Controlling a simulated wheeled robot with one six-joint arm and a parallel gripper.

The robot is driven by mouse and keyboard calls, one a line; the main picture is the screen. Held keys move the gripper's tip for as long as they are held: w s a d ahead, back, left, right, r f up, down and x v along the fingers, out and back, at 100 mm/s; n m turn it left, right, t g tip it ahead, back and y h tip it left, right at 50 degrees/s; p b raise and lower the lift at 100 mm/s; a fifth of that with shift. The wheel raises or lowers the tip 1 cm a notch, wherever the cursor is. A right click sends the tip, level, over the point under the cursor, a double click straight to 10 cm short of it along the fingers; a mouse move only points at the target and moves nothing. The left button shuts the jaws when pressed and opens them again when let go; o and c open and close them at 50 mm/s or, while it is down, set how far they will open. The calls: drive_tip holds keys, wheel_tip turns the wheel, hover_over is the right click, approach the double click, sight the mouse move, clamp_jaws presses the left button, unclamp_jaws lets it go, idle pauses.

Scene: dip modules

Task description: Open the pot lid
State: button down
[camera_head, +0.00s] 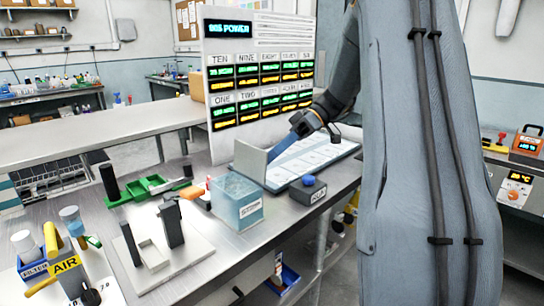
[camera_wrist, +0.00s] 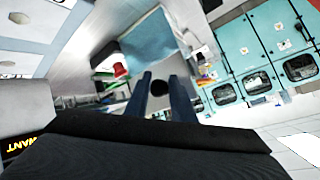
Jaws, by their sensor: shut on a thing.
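The pot (camera_head: 237,205) is a translucent blue, box-shaped container with a white label, near the front of the steel bench. Its top is uncovered at the left. Its lid (camera_head: 250,162) is a flat grey plate, tilted steeply up at the pot's right side; I cannot tell whether it touches the rim. My gripper (camera_head: 272,155) comes from the right behind the lid, its fingertips partly hidden by it. In the wrist view, the two dark blue fingers (camera_wrist: 162,88) are closed around a dark round knob (camera_wrist: 159,88). The pot's blue interior (camera_wrist: 148,40) shows beyond.
A black-post fixture (camera_head: 170,222) and green tray parts (camera_head: 148,188) stand left.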

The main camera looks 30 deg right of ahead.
drive_tip(key=shift+w+a+f, duration=0.15)
drive_tip(key=shift+w, duration=0.05)
drive_tip(key=c, duration=1.5)
unclamp_jaws()
drive_tip(key=shift+w+a, duration=0.1)
drive_tip(key=b+v, duration=0.1)
drive_tip(key=v, duration=0.7)
drive_tip(key=shift+b, duration=0.3)
